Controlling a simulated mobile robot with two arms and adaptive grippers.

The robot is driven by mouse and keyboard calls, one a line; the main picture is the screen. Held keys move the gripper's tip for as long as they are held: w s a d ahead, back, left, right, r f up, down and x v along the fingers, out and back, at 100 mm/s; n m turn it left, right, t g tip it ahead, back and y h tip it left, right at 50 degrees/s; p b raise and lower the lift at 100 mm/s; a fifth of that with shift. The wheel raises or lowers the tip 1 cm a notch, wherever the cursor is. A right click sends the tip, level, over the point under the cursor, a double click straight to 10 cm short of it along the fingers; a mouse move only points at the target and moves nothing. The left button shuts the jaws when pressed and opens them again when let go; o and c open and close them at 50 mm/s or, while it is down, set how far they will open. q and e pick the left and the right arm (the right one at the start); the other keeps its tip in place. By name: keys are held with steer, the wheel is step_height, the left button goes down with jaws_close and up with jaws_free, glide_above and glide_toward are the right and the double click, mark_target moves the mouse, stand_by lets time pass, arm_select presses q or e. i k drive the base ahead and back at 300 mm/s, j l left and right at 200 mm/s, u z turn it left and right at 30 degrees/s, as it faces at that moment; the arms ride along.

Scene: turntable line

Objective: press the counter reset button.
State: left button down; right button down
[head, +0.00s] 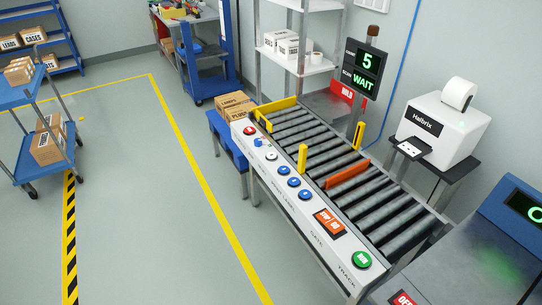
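A control panel (316,207) runs along the front of a roller conveyor (335,165). From far to near it has a red button (249,130), a small blue-and-white control (260,142), a white button (271,156), three blue buttons (293,182), an orange two-part switch (328,222) and a green button (361,260). The small labels are too small to read, so I cannot tell which is the counter reset. A display (364,72) above the conveyor reads 5 and WAIT in green. Neither of my grippers is in view.
A label printer (443,125) stands on a stand at the right. A machine with a dark green-lit screen (522,206) is at the lower right. Cardboard boxes (236,104) sit at the conveyor's far end. Blue carts stand at left and back. The floor left of the panel is clear.

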mark_target(270, 155)
steer(key=i+j+z, duration=0.2)
steer(key=i+j, duration=0.2)
steer(key=j, duration=0.15)
steer(key=i+j+z, duration=0.1)
steer(key=j, duration=0.25)
steer(key=i+j+z, duration=0.15)
steer(key=i+j, duration=0.15)
steer(key=i+j+z, duration=0.1)
steer(key=j, duration=0.25)
steer(key=i+j+z, duration=0.1)
steer(key=i+j, duration=0.15)
steer(key=i+j+z, duration=0.1)
steer(key=j, duration=0.35)
steer(key=i+j+z, duration=0.1)
steer(key=j, duration=0.3)
